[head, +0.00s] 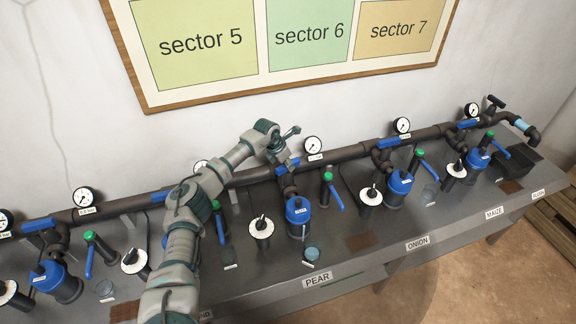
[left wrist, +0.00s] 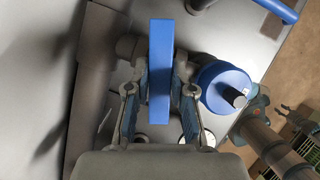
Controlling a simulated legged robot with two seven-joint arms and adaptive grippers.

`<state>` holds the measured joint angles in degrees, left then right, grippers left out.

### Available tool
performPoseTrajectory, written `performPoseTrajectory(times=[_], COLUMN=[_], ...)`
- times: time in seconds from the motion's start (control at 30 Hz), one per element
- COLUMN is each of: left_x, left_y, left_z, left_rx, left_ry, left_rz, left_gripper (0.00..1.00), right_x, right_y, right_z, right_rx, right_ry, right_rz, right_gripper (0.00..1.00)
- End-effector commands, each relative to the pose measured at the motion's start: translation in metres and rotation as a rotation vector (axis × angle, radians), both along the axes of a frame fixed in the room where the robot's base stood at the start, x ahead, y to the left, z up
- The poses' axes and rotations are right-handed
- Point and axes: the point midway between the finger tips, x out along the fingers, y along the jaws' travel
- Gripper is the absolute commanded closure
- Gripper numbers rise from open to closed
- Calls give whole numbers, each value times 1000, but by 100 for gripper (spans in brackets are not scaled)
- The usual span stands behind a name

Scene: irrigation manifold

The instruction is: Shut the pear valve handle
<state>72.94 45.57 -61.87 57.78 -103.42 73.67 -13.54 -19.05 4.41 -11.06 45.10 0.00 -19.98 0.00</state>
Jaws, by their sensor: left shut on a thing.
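The pear valve handle (head: 288,165) is a flat blue bar on the brown pipe, above the blue filter (head: 298,213) behind the PEAR label (head: 317,280). In the head view it looks roughly in line with the pipe, partly covered by my gripper. My left gripper (head: 285,154) reaches over the pipe at this handle. In the left wrist view the blue handle (left wrist: 160,58) stands upright in the picture between the two fingers of my left gripper (left wrist: 160,98), which is shut on it.
Similar blue handles, such as the onion one (head: 391,141), sit along the pipe. Pressure gauges (head: 313,145) rise behind it. A blue lever with a green cap (head: 335,197) and a white-topped post (head: 260,229) flank the pear filter. A framed board (head: 285,90) hangs on the wall.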

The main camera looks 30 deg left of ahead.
Motion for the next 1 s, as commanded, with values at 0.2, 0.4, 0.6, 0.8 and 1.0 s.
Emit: performPoseTrajectory(times=[0.2, 0.4, 0.6, 0.8, 1.0], left_x=[4, 4, 4, 4, 4], left_y=[4, 5, 5, 5, 5], left_z=[6, 6, 6, 7, 7], left_rx=[0, 2, 3, 3, 4], left_ry=[-18, -18, -17, -17, -17], left_rz=[-158, -265, -324, -345, -346], left_gripper=[100, 100, 100, 100, 100], right_x=[26, 39, 46, 49, 50], right_y=[0, 2, 3, 4, 4], right_z=[5, 8, 11, 12, 13], right_rx=[-2, -2, -1, -1, -1], right_ry=[-24, -30, -33, -32, -32], right_rz=[-1, -2, -3, -4, -3], right_gripper=[60, 60, 60, 60, 60])
